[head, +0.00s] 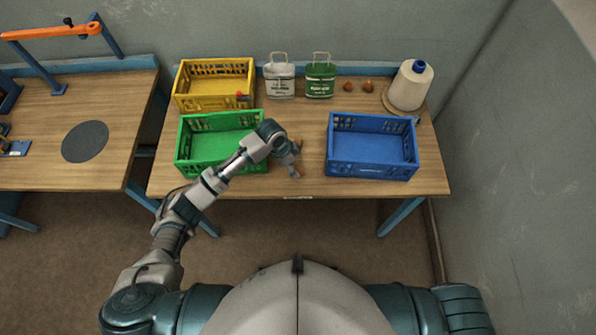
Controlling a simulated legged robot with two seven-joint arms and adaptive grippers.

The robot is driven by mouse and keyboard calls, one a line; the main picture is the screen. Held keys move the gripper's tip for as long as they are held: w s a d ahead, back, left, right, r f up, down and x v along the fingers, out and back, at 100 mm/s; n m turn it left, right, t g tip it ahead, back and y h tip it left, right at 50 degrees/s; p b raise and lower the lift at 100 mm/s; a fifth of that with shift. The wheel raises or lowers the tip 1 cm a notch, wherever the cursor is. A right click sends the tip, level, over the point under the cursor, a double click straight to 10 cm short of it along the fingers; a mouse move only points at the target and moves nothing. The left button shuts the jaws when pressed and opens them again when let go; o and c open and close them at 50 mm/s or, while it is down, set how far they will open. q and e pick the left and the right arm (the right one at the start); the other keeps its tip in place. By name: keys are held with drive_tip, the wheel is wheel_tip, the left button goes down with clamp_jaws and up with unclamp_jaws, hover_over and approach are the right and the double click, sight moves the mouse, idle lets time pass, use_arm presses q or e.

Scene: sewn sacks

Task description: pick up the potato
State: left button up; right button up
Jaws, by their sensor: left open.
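Two small brown potato-like lumps, one on the left (348,87) and one on the right (367,86), lie on the table at the back, between the green sack and the white spool. My left gripper (298,159) is open above the table between the green and blue crates, its fingers pointing right. It is well in front of the two lumps and apart from them. Small orange-brown patches show at its fingertips; I cannot tell whether they are pads or something behind them. My right gripper is out of view.
A green crate (181,158), a blue crate (370,170) and a yellow crate (212,103) stand on the wooden table (432,180). A white sack (279,80), a green sack (320,80) and a spool (410,86) stand at the back. Bare wood lies between the front crates.

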use_arm(q)
drive_tip(key=x, duration=0.5)
drive_tip(key=shift+a, duration=0.15)
drive_tip(key=c, duration=1.2)
